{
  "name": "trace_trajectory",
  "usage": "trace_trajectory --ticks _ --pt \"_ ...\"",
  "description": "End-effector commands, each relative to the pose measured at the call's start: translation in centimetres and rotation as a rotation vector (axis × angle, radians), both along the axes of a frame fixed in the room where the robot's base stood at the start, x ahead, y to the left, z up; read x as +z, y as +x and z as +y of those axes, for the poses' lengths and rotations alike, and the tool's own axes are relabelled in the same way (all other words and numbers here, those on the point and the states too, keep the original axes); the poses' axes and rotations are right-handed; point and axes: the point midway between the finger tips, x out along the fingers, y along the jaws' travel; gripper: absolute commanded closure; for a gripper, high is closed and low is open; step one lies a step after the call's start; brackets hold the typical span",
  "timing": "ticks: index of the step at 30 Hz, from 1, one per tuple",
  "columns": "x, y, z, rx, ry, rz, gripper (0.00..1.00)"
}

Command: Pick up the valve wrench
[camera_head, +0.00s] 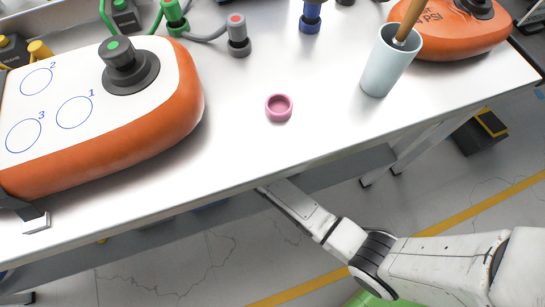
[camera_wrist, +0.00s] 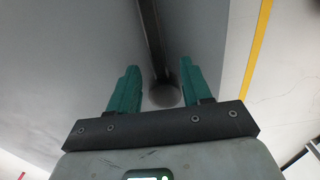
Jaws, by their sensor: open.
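I cannot make out a valve wrench for certain in either view. On the table in the head view lie a small pink ring-shaped cup (camera_head: 279,107) and, at the back, a grey fitting with a red top (camera_head: 238,36), a green fitting (camera_head: 174,17) and a blue fitting (camera_head: 310,18). My gripper (camera_wrist: 156,83) shows in the wrist view with its two green fingers apart and nothing gripped between them. A dark bar and a blurred round grey shape show beyond the fingers. In the head view my arm reaches to the table's front edge, and the table hides my gripper.
An orange inflatable board (camera_head: 150,135) with a black valve (camera_head: 130,66) fills the table's left. Another orange board (camera_head: 452,32) lies at the back right. A pale blue cup (camera_head: 387,68) holding a wooden handle stands near it. The middle front of the white table (camera_head: 245,150) is clear.

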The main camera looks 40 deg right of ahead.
Motion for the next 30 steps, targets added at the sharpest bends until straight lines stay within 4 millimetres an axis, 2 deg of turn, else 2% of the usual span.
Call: trace_trajectory --ticks 3,10,25,30 --pt "-0.97 -0.02 0.01 0.0 0.0 0.0 0.51" --pt "-0.98 -0.02 0.02 0.0 0.0 0.0 0.51" --pt "-0.98 -0.04 0.02 0.0 0.0 0.0 0.98" --pt "-0.97 -0.03 0.02 0.0 0.0 0.0 1.0"
